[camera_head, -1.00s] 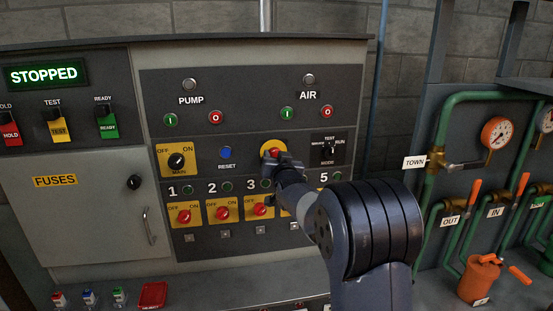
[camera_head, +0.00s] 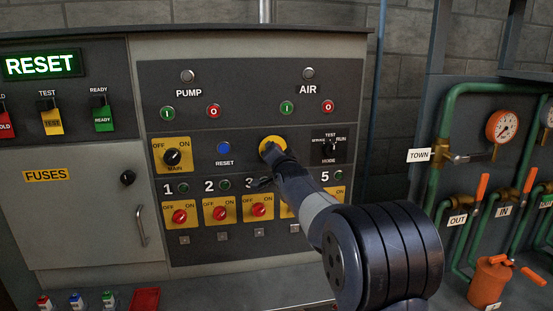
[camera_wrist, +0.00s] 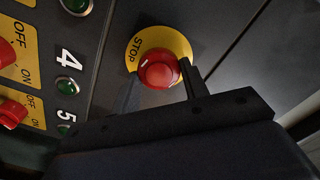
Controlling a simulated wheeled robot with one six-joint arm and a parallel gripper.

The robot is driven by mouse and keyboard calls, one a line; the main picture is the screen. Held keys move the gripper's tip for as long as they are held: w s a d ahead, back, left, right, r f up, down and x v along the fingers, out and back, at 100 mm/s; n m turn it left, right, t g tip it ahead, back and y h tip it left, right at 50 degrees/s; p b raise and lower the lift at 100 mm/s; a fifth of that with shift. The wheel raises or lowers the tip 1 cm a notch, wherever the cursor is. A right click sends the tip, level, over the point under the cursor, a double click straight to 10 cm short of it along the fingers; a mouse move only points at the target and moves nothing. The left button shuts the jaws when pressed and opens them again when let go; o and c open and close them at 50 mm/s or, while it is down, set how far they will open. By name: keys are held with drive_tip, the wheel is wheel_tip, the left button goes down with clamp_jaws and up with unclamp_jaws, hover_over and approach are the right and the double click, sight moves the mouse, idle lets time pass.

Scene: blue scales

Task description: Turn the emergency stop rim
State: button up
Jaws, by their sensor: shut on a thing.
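The emergency stop is a red mushroom button with a red rim (camera_wrist: 157,70) on a round yellow plate marked STOP (camera_wrist: 180,40) in the wrist view. My gripper (camera_wrist: 162,80) has one dark finger on each side of the red rim and is shut on it. In the head view the yellow plate (camera_head: 265,148) shows at the panel's middle, and my gripper (camera_head: 275,155) covers most of it. The button itself is hidden there. The lit display (camera_head: 41,65) at the upper left reads RESET in green.
A blue RESET button (camera_head: 224,148) and a MAIN switch (camera_head: 172,157) are left of the stop. A mode switch (camera_head: 330,148) is close on its right. Red numbered switches (camera_head: 220,213) sit below. Green pipes with a gauge (camera_head: 502,126) stand at the right.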

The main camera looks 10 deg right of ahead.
idle(0.4)
drive_tip(key=o, duration=1)
drive_tip(key=s+b, duration=0.3)
drive_tip(key=s, duration=0.7)
drive_tip(key=shift+s, duration=0.4)
